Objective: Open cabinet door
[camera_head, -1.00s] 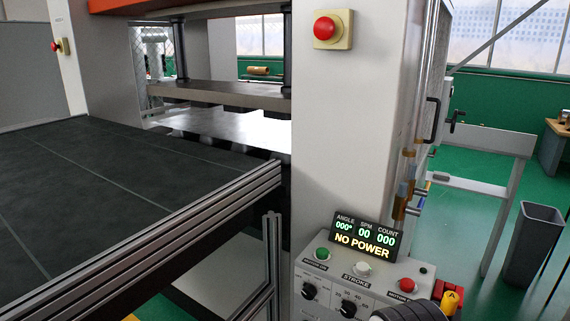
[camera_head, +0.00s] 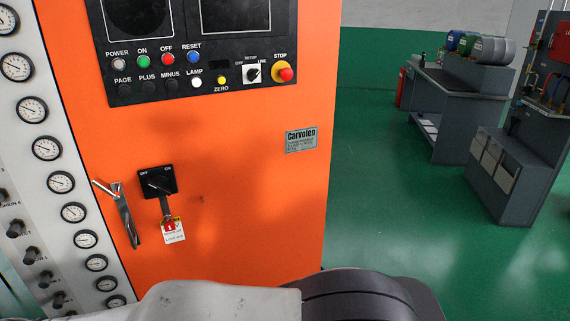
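The orange cabinet (camera_head: 240,225) fills the left and middle of the head view, close in front of me. Its front looks closed. A metal lever handle (camera_head: 123,216) sits near its left edge, tilted, with its upper end to the left. Right of the handle is a black rotary switch (camera_head: 157,182) marked OFF and ON, with a red and white tag (camera_head: 173,230) hanging below it. Part of my arm crosses the bottom of the view, below the handle and apart from it in the picture. My gripper is not in view.
Above is a black control panel (camera_head: 205,83) with several buttons and a red stop button (camera_head: 286,74). A white panel of round gauges (camera_head: 47,148) runs along the left. Green floor (camera_head: 390,190) is clear to the right, before grey workbenches (camera_head: 455,110).

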